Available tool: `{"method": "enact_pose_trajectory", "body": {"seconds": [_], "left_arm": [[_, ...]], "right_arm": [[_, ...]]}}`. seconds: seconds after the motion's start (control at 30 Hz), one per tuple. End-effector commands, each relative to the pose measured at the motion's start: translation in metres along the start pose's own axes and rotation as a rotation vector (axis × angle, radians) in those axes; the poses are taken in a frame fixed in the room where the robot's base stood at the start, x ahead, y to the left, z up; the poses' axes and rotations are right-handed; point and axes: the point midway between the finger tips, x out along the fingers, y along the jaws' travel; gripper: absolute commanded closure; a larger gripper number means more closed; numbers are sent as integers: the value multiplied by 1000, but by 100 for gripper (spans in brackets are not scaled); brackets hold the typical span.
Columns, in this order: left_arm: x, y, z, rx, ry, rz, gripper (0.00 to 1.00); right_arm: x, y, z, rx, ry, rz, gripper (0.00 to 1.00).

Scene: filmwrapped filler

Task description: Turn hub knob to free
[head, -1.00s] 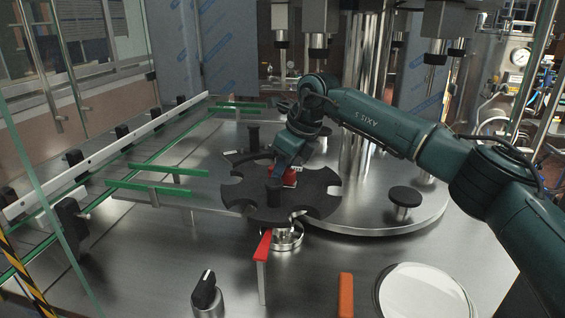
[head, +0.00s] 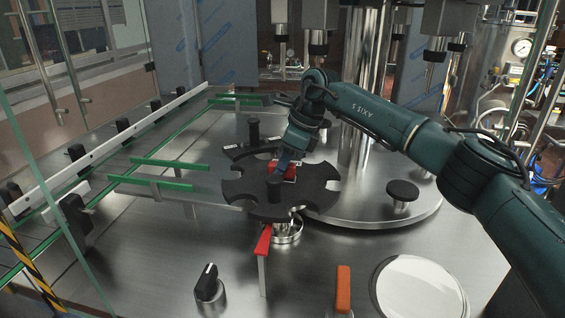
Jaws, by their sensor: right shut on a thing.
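The hub knob (head: 274,187) is a small black upright post at the middle of a black notched star wheel (head: 315,197). My right gripper (head: 281,168) comes down onto it from the upper right, its fingers shut at the knob's top. The fingers are small and dark here, so their exact grip is hard to see. A red block with a white label (head: 290,172) sits just behind the knob, partly hidden by the gripper. My left gripper is not in view.
A red lever (head: 263,243) and a black selector knob (head: 209,286) stand in front of the wheel. An orange handle (head: 343,288) and white disc (head: 420,292) are at the front right. Green guide rails (head: 150,184) run at left. A black-capped post (head: 402,191) stands at right.

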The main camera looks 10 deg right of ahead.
Motion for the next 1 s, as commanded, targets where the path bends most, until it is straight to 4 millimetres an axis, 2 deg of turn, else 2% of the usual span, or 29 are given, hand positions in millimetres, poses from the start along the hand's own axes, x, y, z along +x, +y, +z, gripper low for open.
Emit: {"method": "enact_pose_trajectory", "body": {"seconds": [0.13,0.17,0.4,0.63,0.77,0.87,1.0], "left_arm": [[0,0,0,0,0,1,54],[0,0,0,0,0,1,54],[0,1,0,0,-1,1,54],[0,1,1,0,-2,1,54],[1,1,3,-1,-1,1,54],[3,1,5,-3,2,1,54],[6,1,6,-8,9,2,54]], "right_arm": [[-1,0,0,-1,0,-2,100],[-1,0,0,-1,0,-2,76],[-1,0,0,0,0,-2,56],[-1,0,0,0,0,-1,56],[-9,-1,0,0,-2,-3,56],[-24,-1,0,0,-3,-5,56],[-55,-1,0,0,-3,-6,56]]}}
